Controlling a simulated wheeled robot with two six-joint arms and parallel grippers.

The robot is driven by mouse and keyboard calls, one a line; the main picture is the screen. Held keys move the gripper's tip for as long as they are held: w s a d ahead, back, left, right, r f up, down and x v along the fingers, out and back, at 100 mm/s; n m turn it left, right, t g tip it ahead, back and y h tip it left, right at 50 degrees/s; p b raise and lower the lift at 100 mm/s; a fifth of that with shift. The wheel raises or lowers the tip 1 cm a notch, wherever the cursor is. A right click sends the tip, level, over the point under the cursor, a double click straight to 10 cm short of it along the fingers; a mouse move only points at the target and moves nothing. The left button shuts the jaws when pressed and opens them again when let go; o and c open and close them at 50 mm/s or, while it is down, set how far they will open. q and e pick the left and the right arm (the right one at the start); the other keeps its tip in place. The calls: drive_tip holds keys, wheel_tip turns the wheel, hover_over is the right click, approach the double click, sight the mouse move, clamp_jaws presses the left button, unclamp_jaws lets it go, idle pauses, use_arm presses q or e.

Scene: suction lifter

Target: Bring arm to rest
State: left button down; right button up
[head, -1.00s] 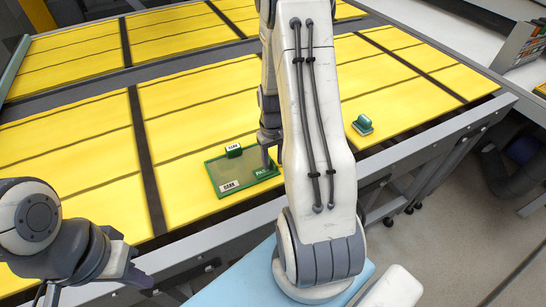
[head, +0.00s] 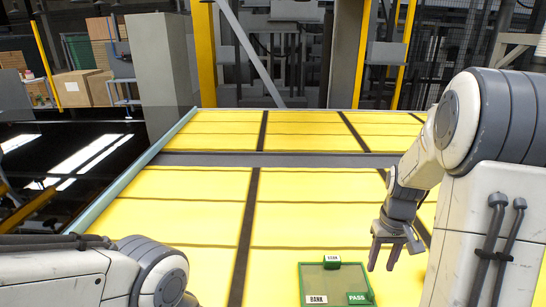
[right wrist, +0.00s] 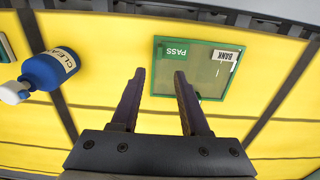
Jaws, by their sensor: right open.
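My right arm comes in from the right in the head view. Its right gripper (head: 382,264) hangs fingers down above the yellow table, to the right of and apart from the green-framed tray. In the right wrist view the gripper (right wrist: 153,77) is open, with nothing between its two fingers. My left arm shows only a white link and grey joint at the lower left of the head view; its gripper is out of view.
A green-framed tray (head: 321,279) with BANK and PASS labels lies on the yellow table (head: 200,215); a small labelled green block (head: 332,263) is at its far edge. The right wrist view shows a blue bottle (right wrist: 45,68). Posts and a grey pillar (head: 160,70) stand beyond.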

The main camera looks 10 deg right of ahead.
drive_tip(key=s+a+r+n+b, duration=0.1)
drive_tip(key=a+r+n, duration=0.1)
drive_tip(key=a, duration=0.8)
drive_tip(key=s+a+r+n, duration=0.1)
drive_tip(key=a+n, duration=0.2)
drive_tip(key=a, duration=0.6)
drive_tip(key=s+a+n+y, duration=0.1)
drive_tip(key=s+a+n, duration=0.3)
drive_tip(key=s+a, duration=0.7)
drive_tip(key=s+r+b, duration=0.1)
drive_tip(key=s, duration=0.2)
drive_tip(key=shift+s+a+n, duration=0.15)
drive_tip(key=shift+a+n, duration=0.25)
